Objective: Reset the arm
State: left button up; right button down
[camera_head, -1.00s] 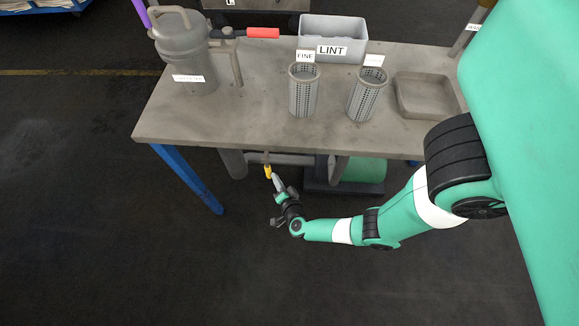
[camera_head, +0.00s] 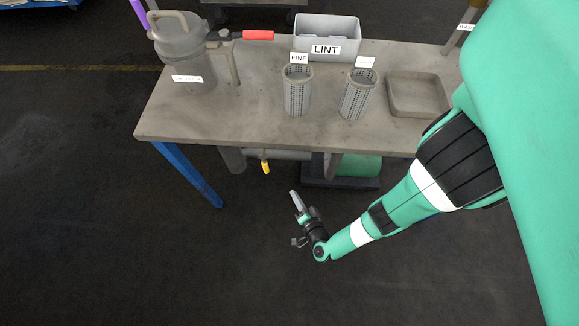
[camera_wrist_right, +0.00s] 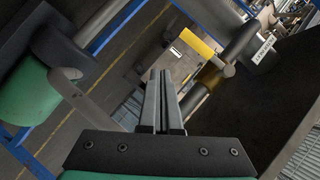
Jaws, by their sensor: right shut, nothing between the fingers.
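My right arm (camera_head: 400,205) reaches in from the right in the head view. Its gripper (camera_head: 293,194) hangs in free air in front of the table's front edge, below the tabletop. In the right wrist view the two fingers (camera_wrist_right: 161,80) are together with nothing between them. A yellow-handled valve (camera_head: 265,167) hangs under the table, up and left of the gripper and apart from it. Its yellow handle (camera_wrist_right: 198,46) also shows in the right wrist view, beyond the fingertips. My left gripper is not in view.
The table (camera_head: 230,120) carries a lidded grey vessel (camera_head: 183,55) with a red handle (camera_head: 258,35), a FINE basket (camera_head: 297,92), a second basket (camera_head: 357,95), a LINT bin (camera_head: 327,32) and a square tray (camera_head: 418,98). A blue leg (camera_head: 188,175) stands at left. The floor in front is clear.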

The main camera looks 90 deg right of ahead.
jog(key=shift+s+a, duration=0.2)
jog(key=shift+a, duration=0.25)
jog(key=shift+s, duration=0.1)
